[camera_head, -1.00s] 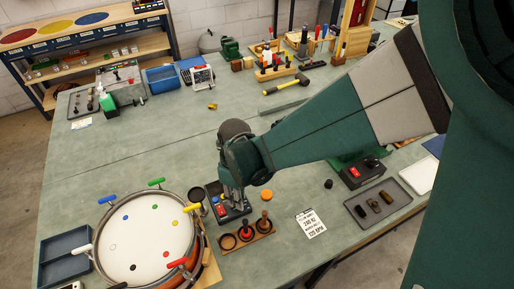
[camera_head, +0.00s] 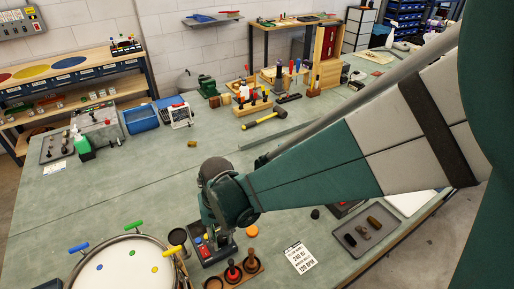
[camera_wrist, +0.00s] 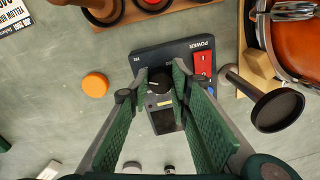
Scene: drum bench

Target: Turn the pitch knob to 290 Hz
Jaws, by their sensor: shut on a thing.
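The pitch knob (camera_wrist: 159,80) is a small black knob with a pale pointer line, on top of a dark control box (camera_wrist: 170,53). The box has a red POWER switch (camera_wrist: 203,63), a "HI" label and a dark display-like panel (camera_wrist: 164,118). My gripper (camera_wrist: 161,78) is shut on the knob, one green-padded finger on each side. In the head view the box (camera_head: 203,253) stands right of the drum, and my gripper (camera_head: 224,243) reaches down onto it, hiding the knob. I cannot read any pitch value on the panel.
The drum (camera_head: 125,262) with coloured clamps is left of the box. A wooden stand (camera_head: 240,272) with dark and red tools is in front. An orange disc (camera_head: 252,231) and a printed card (camera_head: 300,257) lie to the right.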

